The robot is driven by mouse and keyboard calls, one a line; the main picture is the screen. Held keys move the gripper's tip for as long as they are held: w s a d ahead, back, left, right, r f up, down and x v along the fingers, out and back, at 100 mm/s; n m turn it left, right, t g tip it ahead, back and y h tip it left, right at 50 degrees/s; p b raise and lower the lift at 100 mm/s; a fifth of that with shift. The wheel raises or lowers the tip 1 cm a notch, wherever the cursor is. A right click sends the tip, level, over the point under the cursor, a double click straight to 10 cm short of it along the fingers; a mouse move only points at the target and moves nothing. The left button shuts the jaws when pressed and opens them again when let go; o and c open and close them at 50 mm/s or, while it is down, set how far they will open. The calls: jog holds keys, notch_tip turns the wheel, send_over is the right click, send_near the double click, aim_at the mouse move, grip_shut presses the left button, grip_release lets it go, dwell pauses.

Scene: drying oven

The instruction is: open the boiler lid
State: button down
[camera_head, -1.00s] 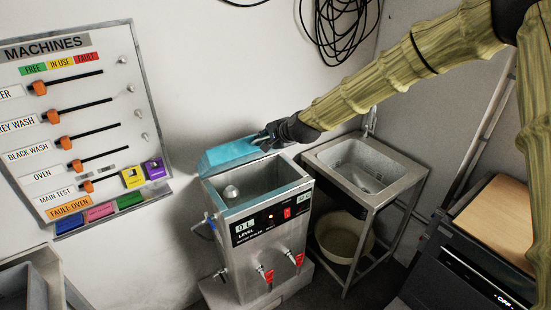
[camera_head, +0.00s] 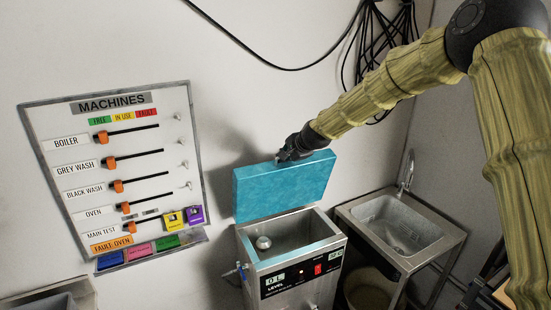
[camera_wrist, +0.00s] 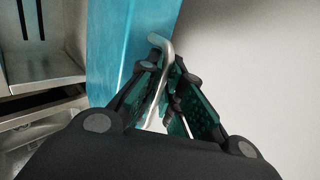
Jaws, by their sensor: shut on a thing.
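The boiler (camera_head: 290,262) is a steel box with a black front panel. Its blue lid (camera_head: 284,186) stands raised, nearly upright, along the boiler's back edge, and the open tank shows a round float inside. My gripper (camera_head: 284,157) is at the lid's upper edge. In the wrist view my gripper (camera_wrist: 163,88) is shut on the bent metal lid handle (camera_wrist: 160,48), with the blue lid (camera_wrist: 125,45) just behind it. The handle is mostly hidden in the head view.
A steel sink (camera_head: 402,222) with a tap stands right of the boiler. A machines status board (camera_head: 118,180) hangs on the wall at left. Black cables (camera_head: 385,40) hang on the wall above. A bin (camera_head: 370,288) sits under the sink.

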jog(key=shift+w+a, duration=0.1)
jog(key=shift+w, duration=0.1)
dwell(0.3)
jog(key=c, duration=1.9)
grip_release()
jog(key=shift+o, duration=0.2)
jog(key=shift+r, duration=0.1)
jog(key=v, duration=1.2)
jog(key=shift+w, duration=0.1)
